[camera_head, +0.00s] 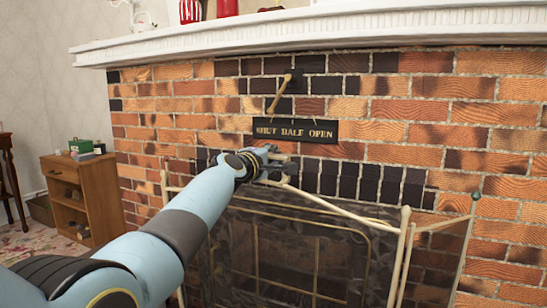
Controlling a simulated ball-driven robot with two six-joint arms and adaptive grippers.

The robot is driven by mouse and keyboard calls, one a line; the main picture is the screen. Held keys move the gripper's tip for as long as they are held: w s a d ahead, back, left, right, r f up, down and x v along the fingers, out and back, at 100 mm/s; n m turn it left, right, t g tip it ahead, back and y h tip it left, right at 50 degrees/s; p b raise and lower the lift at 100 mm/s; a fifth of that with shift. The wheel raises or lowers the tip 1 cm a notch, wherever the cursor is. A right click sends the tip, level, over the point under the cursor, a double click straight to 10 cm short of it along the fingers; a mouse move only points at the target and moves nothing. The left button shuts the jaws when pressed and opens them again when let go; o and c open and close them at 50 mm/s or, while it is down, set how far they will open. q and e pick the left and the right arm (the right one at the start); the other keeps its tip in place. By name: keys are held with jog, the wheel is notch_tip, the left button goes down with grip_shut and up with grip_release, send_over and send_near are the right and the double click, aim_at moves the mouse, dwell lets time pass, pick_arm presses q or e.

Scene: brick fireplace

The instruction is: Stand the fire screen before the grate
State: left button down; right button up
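The fire screen (395,262) stands upright in front of the brick fireplace. It has a cream frame, dark see-through mesh and a side panel (436,262) angled at the right. My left arm reaches across its left part and hides some of it. My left gripper (282,160) is at the screen's top rail, in front of the bricks. Whether its fingers touch or hold the rail is too small to tell. The grate is not clearly visible through the mesh. My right gripper is not in view.
A white mantel (330,28) with red items runs above. A dark sign (295,130) reading "SHUT HALF OPEN" and a brass lever (280,92) are on the bricks close above my gripper. A wooden cabinet (90,190) stands at left.

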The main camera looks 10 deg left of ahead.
pick_arm(q)
jog(key=shift+w+r, duration=0.1)
jog(key=shift+r, duration=0.35)
jog(key=shift+f, duration=0.1)
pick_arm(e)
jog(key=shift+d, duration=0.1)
